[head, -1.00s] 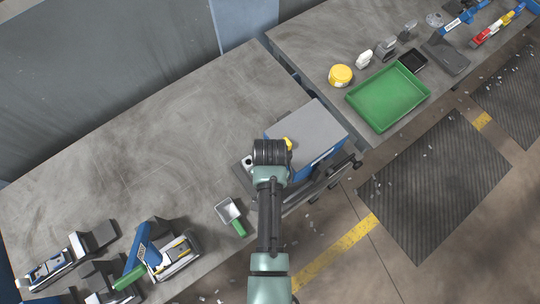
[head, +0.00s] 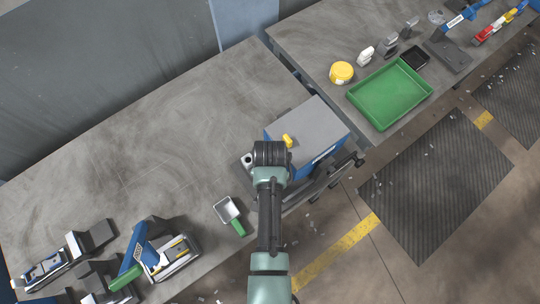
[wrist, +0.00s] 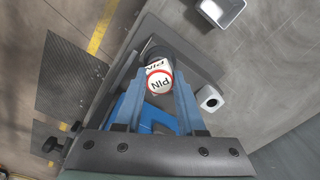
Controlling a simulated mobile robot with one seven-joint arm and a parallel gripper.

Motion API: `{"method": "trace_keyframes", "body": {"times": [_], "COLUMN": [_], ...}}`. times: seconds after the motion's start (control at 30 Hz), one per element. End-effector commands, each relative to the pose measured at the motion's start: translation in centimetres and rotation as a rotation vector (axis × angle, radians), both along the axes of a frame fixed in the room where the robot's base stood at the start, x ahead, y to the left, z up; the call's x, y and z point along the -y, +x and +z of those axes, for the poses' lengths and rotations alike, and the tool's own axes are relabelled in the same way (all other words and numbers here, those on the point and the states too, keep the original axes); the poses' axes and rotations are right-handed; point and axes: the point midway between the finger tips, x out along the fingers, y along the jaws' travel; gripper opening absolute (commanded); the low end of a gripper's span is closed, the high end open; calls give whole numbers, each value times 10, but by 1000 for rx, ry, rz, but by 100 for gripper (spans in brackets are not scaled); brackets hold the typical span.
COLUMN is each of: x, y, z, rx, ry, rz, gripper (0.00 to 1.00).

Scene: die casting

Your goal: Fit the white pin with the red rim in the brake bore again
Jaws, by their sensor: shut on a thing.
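The white pin with the red rim (wrist: 159,83) sits between the blue fingers of my gripper (wrist: 160,88) in the wrist view. The gripper is shut on it, and "PIN" shows on its end and side. Beyond the pin, its far end meets a dark round part, and I cannot tell whether it is inside a bore. A light block with a dark round hole (wrist: 209,98) stands to the right of the pin, apart from it. In the head view my wrist hides the pin and fingers beside the grey-topped blue machine (head: 312,128).
A yellow piece (head: 288,140) is on the machine by my wrist. A scoop with a green handle (head: 229,212) lies left of my arm. A green tray (head: 391,97) and yellow tub (head: 341,73) are on the far bench. The near bench's middle is clear.

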Motion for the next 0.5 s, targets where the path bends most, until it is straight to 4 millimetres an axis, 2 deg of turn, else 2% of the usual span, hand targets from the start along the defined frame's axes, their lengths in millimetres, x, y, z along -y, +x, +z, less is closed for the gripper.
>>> {"method": "trace_keyframes", "body": {"times": [0.33, 0.37, 0.5], "x": [0, 0, 0], "y": [1, 1, 0], "z": [-9, -8, -8], "rx": [1, 1, 1], "ry": [0, 1, 0], "rz": [0, 0, 0], "gripper": [0, 42, 68]}}
